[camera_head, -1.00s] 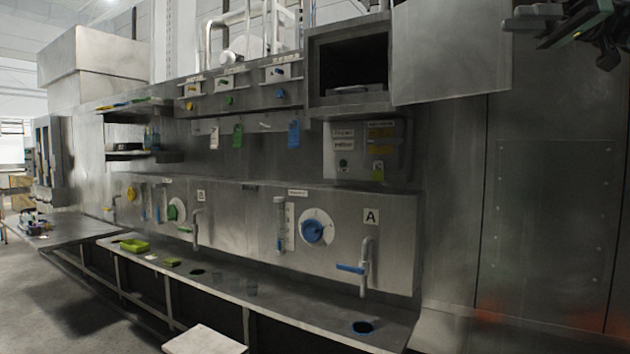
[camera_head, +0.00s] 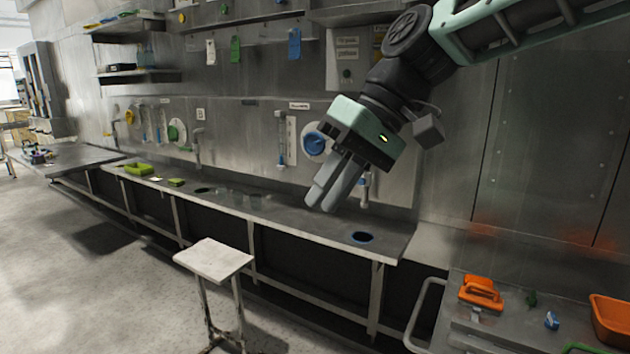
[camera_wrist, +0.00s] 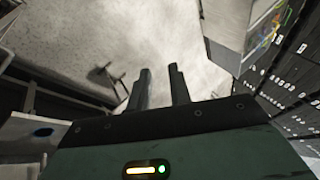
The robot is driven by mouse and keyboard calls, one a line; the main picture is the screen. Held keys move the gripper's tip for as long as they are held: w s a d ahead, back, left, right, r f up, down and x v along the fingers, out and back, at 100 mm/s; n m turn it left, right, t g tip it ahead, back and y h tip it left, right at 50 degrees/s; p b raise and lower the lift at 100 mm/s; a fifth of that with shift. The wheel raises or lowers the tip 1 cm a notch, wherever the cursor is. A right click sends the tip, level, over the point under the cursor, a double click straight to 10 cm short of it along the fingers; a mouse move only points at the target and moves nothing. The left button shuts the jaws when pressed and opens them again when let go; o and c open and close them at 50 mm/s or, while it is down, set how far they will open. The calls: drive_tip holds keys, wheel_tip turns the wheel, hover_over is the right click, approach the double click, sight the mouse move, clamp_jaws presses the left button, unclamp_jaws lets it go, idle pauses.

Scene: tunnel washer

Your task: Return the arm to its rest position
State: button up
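My gripper (camera_head: 321,203) hangs in front of the steel washer panel, its fingers pointing down and to the left, in front of the right part of the long steel counter (camera_head: 290,222). My arm reaches in from the upper right and is bent at the wrist. In the wrist view my gripper (camera_wrist: 159,68) shows two dark fingers with a gap between them and only floor beyond. It is open and holds nothing. The gripper hides part of the blue round valve (camera_head: 314,142) and the tap behind it.
A white-topped stool (camera_head: 213,256) stands on the floor before the counter. At lower right a steel cart (camera_head: 470,338) carries an orange tool (camera_head: 480,292) and an orange bin (camera_head: 611,318). The floor at left is open.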

drive_tip(key=s+d+f+h+b, duration=0.1)
drive_tip(key=s+d+f+h, duration=0.1)
drive_tip(key=s+d+f, duration=0.2)
drive_tip(key=s+d+f+t+h+b, duration=0.1)
drive_tip(key=s+d+f, duration=0.3)
drive_tip(key=s+f, duration=0.4)
drive_tip(key=s+d+f+h+b, duration=0.1)
drive_tip(key=s+d+f+h, duration=0.1)
drive_tip(key=s+d+f, duration=0.2)
wheel_tip(320, 180, down, 7)
drive_tip(key=s, duration=0.3)
drive_tip(key=shift+d+r+h, duration=0.15)
drive_tip(key=shift+h, duration=0.25)
drive_tip(key=shift+w, duration=0.1)
